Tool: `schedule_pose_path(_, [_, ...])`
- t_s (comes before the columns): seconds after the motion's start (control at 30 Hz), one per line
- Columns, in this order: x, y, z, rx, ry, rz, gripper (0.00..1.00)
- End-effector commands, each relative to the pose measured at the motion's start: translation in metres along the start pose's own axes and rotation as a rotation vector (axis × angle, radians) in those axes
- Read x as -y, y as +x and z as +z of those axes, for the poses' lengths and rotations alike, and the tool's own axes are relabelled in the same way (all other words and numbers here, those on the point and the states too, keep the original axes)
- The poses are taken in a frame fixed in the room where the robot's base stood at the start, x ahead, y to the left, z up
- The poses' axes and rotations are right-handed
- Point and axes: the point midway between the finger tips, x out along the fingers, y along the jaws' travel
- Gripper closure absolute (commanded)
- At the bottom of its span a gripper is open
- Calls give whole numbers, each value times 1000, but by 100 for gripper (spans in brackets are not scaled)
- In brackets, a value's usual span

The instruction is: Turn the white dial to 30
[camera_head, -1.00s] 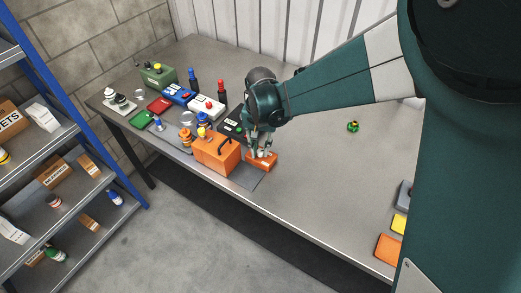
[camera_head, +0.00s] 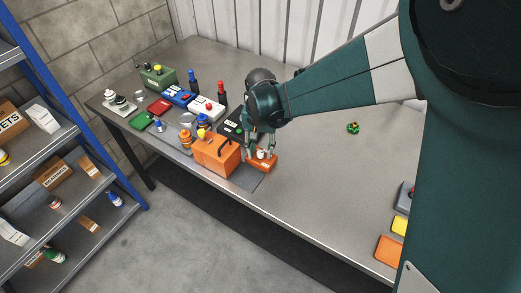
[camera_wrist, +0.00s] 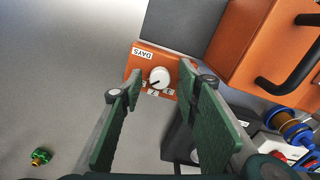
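The white dial (camera_wrist: 160,77) sits on a small orange box (camera_wrist: 141,64) labelled "DAYS". A dark pointer line on the dial points to the lower left in the wrist view; the scale figures there are too small and partly covered to read surely. In the head view the dial (camera_head: 261,154) and its orange box (camera_head: 262,166) are at the front edge of the bench. My gripper (camera_wrist: 160,70) is open, with one green-padded finger on each side of the dial in the picture and visible gaps between them. Whether the tips reach down to dial height I cannot tell.
A larger orange case (camera_head: 215,152) with a black handle stands just left of the dial box. A black box (camera_head: 233,125) stands behind it. Several bottles and coloured boxes crowd the left of the bench. The bench to the right is mostly clear, with a small green fitting (camera_head: 353,127).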

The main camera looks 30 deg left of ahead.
Motion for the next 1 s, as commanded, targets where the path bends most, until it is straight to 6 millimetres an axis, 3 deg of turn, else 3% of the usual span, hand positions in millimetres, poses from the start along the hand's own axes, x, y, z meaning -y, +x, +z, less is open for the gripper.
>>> schedule_pose_path(0.37, [0,-26,0,0,0,0,68])
schedule_pose_path(0.8, [0,-93,0,0,0,0,68])
schedule_pose_path(1.0, [0,-112,0,0,0,0,68])
